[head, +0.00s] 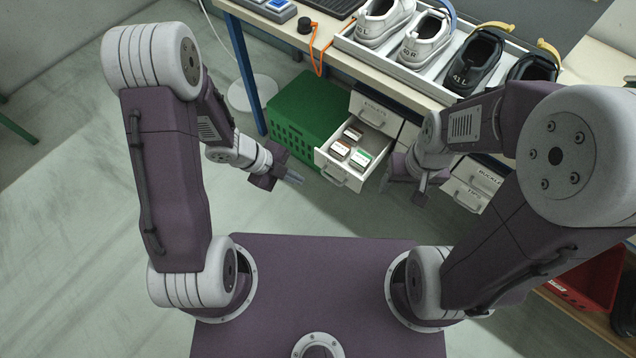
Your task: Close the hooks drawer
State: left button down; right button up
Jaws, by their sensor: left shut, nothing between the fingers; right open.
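One drawer (325,160) stands pulled out from the white drawer unit under the bench. Its label cannot be read, so I cannot tell from lettering that it is the hooks drawer. It holds a few small boxes (361,158), and its handle (334,178) is on the front. My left gripper (292,179) is shut and empty, left of the drawer front and apart from it. My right gripper (402,190) is open and empty, to the right of the drawer; its fingers are partly hard to make out.
A closed drawer (372,108) sits above the open one. More closed drawers (484,178) are at the right, partly behind my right arm. A green crate (300,115) stands close on the left. A white tray (400,72) with shoes lies on the bench. The floor before the drawer is clear.

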pick_arm(q)
jog(key=w+d+f+b, duration=0.4)
jog(key=d+f, duration=0.3)
jog(key=f, duration=0.2)
jog(key=shift+w+d+b, duration=0.2)
jog(key=shift+d+b, duration=0.15)
pick_arm(e)
jog(key=shift+f, duration=2.45)
pick_arm(q)
jog(key=shift+r, duration=0.1)
